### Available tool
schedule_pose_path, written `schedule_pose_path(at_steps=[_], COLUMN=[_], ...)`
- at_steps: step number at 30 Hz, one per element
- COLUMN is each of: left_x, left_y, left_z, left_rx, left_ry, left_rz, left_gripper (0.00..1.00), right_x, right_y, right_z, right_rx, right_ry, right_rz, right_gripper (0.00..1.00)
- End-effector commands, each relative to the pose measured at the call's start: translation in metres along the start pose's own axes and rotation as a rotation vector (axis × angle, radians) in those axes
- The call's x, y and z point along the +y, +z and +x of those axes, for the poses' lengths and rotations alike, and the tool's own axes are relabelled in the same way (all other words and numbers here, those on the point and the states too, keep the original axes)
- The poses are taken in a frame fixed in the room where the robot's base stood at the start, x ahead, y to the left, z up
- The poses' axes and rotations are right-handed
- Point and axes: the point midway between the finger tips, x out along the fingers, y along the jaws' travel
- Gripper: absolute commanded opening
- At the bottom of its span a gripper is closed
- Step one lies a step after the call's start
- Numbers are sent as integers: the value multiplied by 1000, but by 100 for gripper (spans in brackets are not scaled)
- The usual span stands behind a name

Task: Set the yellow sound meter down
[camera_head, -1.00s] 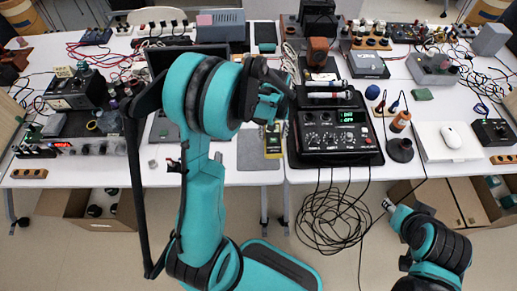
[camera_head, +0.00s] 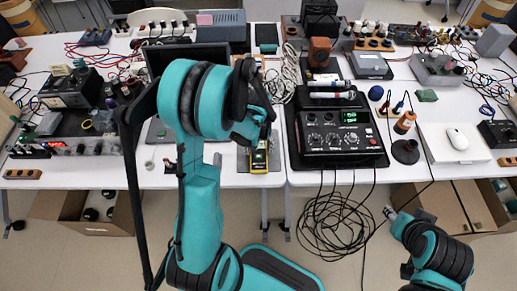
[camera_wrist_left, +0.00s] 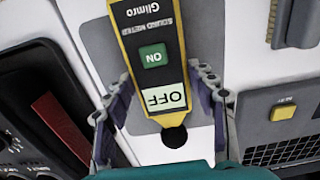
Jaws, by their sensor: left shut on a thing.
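The yellow sound meter (camera_head: 259,159) has a dark face with a green ON label and a white OFF label, clear in the left wrist view (camera_wrist_left: 152,58). It lies over a grey mat (camera_head: 243,162) at the table's front edge; I cannot tell whether it touches the mat. My left gripper (camera_head: 259,141) is shut on the meter, with a finger on each side of it in the left wrist view (camera_wrist_left: 161,88). My arm hides part of the surroundings. My right gripper (camera_head: 391,212) is low at the right, in front of the table, small and unclear.
A black device with a green display (camera_head: 340,140) stands just right of the mat, its cables hanging to the floor. A dark laptop-like screen (camera_head: 158,62) is behind my left arm. A white board with a mouse (camera_head: 457,139) lies at right.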

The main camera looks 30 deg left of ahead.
Motion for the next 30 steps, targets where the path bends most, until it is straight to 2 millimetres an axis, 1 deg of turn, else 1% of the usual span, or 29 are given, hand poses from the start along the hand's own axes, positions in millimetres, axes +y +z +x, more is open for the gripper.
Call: schedule_pose_path(at_steps=[2,3,5,14,17,20,27,30], left_x=[0,0,0,0,0,0,0,0], left_y=[0,0,0,0,0,0,0,0], left_z=[4,4,3,2,-2,-17,-72,-92], left_rx=[0,0,0,0,0,0,0,0], left_ry=[0,0,0,0,0,0,0,0], left_rz=[0,0,0,0,0,0,0,0], left_gripper=[19,61,77,77,77,77,77,77], right_x=[0,0,0,0,0,0,0,0], right_y=[2,2,2,1,-1,-5,-18,-22], right_z=[3,3,2,2,-2,-7,-25,-31], right_rx=[0,0,0,0,0,0,0,0], right_ry=[0,0,0,0,0,0,0,0], right_rz=[0,0,0,0,0,0,0,0], right_gripper=[40,40,40,40,40,40,40,40])
